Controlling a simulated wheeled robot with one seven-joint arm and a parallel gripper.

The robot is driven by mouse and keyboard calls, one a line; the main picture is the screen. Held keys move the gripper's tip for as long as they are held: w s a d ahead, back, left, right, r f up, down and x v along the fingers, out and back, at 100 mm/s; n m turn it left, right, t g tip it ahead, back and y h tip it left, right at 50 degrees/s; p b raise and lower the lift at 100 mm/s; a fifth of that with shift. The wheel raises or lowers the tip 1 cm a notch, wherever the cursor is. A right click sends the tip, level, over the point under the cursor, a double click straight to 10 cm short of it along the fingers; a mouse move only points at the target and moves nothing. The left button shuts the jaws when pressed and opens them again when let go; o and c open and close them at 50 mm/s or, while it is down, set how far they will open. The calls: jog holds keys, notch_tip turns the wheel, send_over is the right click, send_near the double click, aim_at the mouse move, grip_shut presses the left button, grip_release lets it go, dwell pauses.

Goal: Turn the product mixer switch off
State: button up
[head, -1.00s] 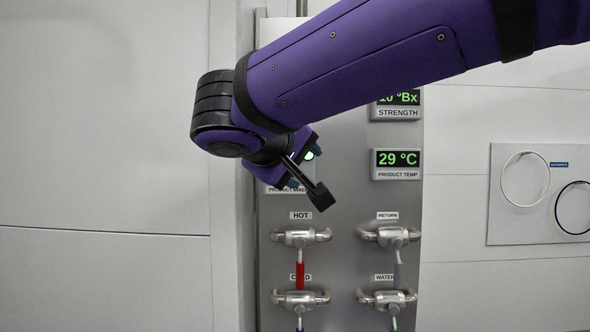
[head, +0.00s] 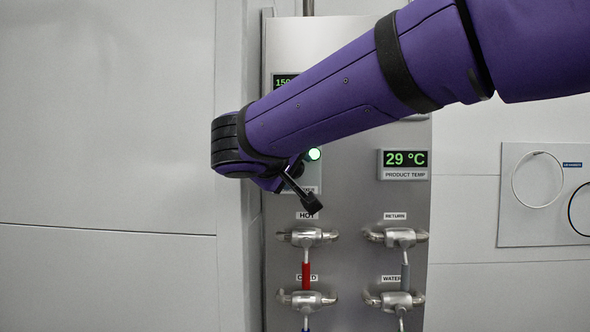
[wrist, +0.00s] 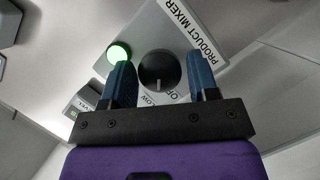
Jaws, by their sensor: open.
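The product mixer switch (wrist: 160,70) is a round black knob on a light plate labelled PRODUCT MIXER in the wrist view. A lit green lamp (wrist: 119,51) sits beside the knob; it also shows in the head view (head: 314,154). My gripper (wrist: 164,68) is open, with one blue finger on each side of the knob in the picture. I cannot tell whether the fingers touch it. The white pointer mark is on the knob's lower part, near partly hidden lettering.
Below the mixer plate are the HOT valve (head: 307,237), RETURN valve (head: 397,238), COLD valve (head: 306,300) and WATER valve (head: 394,300). A product temperature display (head: 405,159) reads 29 °C. A wall plate (head: 546,194) is at the right.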

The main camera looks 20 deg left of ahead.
jog(key=shift+w+f, duration=0.1)
jog(key=shift+w, duration=0.3)
jog(key=shift+c, duration=0.2)
jog(key=c, duration=0.6)
jog(key=n+t+h, duration=0.1)
jog(key=n, duration=0.2)
jog(key=shift+n, duration=0.4)
jog(key=shift+n+t+h, duration=0.3)
jog(key=shift+n+t, duration=0.7)
jog(key=shift+n, duration=0.9)
